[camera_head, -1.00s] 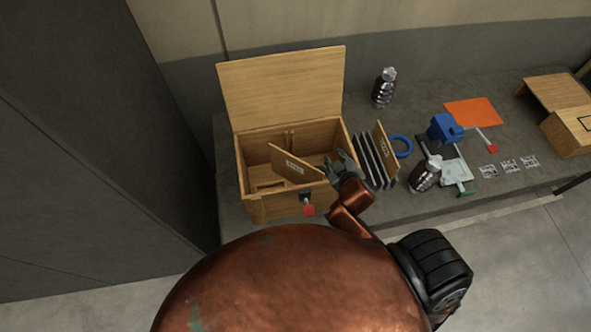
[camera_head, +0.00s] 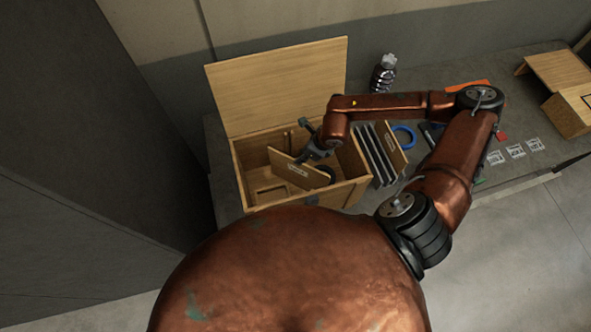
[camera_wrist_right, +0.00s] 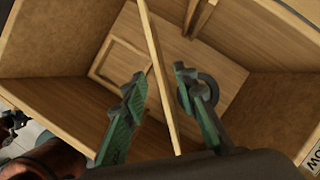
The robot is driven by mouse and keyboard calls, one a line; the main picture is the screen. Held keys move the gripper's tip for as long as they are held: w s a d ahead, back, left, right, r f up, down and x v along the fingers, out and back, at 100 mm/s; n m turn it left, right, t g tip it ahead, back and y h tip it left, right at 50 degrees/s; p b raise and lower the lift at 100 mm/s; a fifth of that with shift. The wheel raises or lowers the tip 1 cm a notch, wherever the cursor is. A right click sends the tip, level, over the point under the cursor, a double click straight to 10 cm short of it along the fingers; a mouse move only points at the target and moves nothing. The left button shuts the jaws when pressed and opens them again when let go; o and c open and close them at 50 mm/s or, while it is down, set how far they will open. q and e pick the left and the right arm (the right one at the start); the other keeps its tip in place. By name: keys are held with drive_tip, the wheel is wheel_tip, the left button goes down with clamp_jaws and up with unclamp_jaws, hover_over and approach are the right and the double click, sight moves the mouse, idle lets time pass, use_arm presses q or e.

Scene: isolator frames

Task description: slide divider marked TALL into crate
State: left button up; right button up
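The wooden crate (camera_head: 240,180) stands open on the bench, its lid (camera_head: 280,90) raised at the back. A wooden divider (camera_head: 283,165) with a small white label, unreadable here, stands slanted inside it. In the right wrist view the divider (camera_wrist_right: 158,70) shows edge-on between the two green-padded fingers of my right gripper (camera_wrist_right: 160,98), with gaps on both sides; the gripper is open. A dark ring (camera_wrist_right: 208,88) lies in the crate, partly behind a finger. My left gripper is out of view.
Right of the crate is a rack of dark panels (camera_head: 373,155) with a wooden panel (camera_head: 393,148). A blue ring (camera_head: 404,136) and a dark bottle (camera_head: 383,75) stand beyond. My right arm hides part of the bench. A wooden stand (camera_head: 570,108) is at far right.

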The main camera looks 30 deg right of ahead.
drive_tip(key=b, duration=0.4)
hover_over(298, 175)
drive_tip(key=f, duration=0.3)
drive_tip(key=d+f, duration=0.1)
drive_tip(key=f, duration=0.1)
drive_tip(key=shift+s, duration=0.3)
drive_tip(key=shift+w+f+b, duration=0.1)
drive_tip(key=shift+f+b, duration=0.45)
drive_tip(key=shift+f, duration=0.05)
drive_tip(key=p+x, duration=0.1)
drive_tip(key=x, duration=0.6)
drive_tip(key=shift+a+f, duration=0.2)
drive_tip(key=shift+w, duration=0.1)
drive_tip(key=shift+c, duration=0.5)
clamp_jaws()
